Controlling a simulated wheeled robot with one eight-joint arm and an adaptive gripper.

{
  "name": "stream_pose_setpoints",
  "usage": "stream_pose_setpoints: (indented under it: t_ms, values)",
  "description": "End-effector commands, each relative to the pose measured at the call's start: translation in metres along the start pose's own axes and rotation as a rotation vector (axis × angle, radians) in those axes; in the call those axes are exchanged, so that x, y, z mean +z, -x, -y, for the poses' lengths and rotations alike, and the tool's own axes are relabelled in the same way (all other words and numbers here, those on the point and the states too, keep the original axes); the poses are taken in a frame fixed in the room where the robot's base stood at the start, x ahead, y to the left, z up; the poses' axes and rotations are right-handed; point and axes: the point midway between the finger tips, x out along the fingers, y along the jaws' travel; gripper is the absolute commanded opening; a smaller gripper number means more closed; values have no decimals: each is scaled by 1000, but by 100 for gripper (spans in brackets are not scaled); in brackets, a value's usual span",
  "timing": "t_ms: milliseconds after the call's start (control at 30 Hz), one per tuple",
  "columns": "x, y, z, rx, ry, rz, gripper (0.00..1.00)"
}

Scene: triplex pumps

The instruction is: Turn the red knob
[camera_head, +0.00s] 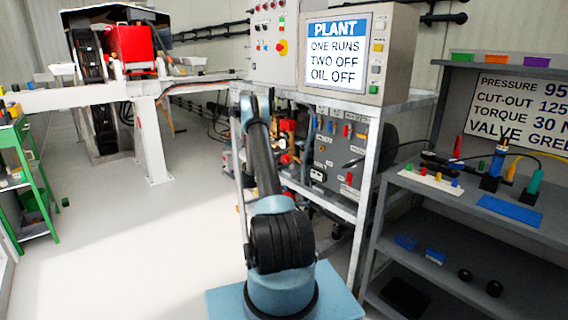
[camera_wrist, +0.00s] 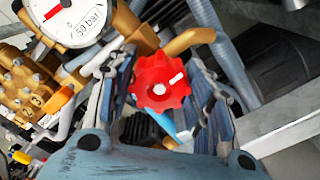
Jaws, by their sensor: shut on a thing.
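The red knob (camera_wrist: 160,82) is in the middle of the wrist view. In the head view my arm reaches toward the pump equipment under the white frame. The gripper and the knob cannot be made out clearly there behind the arm.
A pressure gauge (camera_wrist: 70,18) and brass fittings (camera_wrist: 25,85) crowd the left of the knob. A grey panel (camera_head: 342,150) with switches and a metal frame post (camera_head: 366,200) stand right of my arm. A grey shelf (camera_head: 470,205) is further right. The floor (camera_head: 130,240) at left is clear.

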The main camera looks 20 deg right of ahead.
Motion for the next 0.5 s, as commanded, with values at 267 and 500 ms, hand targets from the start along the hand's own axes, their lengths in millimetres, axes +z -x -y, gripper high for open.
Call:
stream_pose_setpoints:
  t_ms: [267,500]
  values:
    - [1,0,3,-4,-263,2,23]
    - [1,0,4,-4,-491,4,23]
